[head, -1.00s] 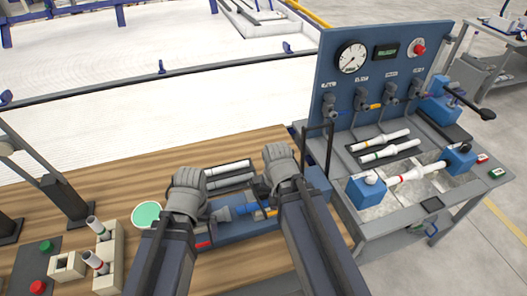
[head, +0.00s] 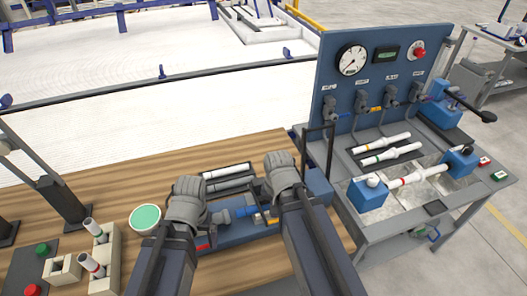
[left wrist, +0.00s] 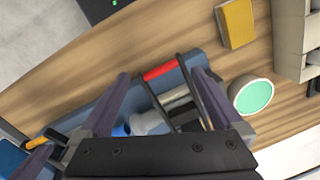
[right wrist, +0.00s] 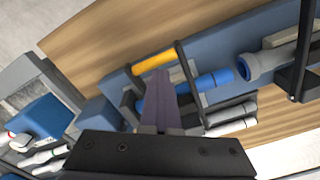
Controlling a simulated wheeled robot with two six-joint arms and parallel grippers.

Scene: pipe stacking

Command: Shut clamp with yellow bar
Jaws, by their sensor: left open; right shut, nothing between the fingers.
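The clamp's yellow bar (right wrist: 155,59) joins black side arms on the blue fixture (right wrist: 225,67) in the right wrist view. It also shows at the left wrist view's lower left (left wrist: 38,145). I cannot tell how far this clamp is closed. My right gripper (right wrist: 160,75) is shut and empty, its tips close beside the yellow bar; contact is unclear. A second clamp with a red bar (left wrist: 160,72) shows in the left wrist view. My left gripper (left wrist: 165,90) is open, with the red bar between its fingers in the picture. A blue pipe (right wrist: 215,80) lies in the fixture.
A green-topped round dish (head: 145,217) and a beige holder with pipes (head: 100,262) are to the left. A pipe tray (head: 228,180) lies behind the fixture. A test bench with a gauge panel (head: 375,80) stands at the right.

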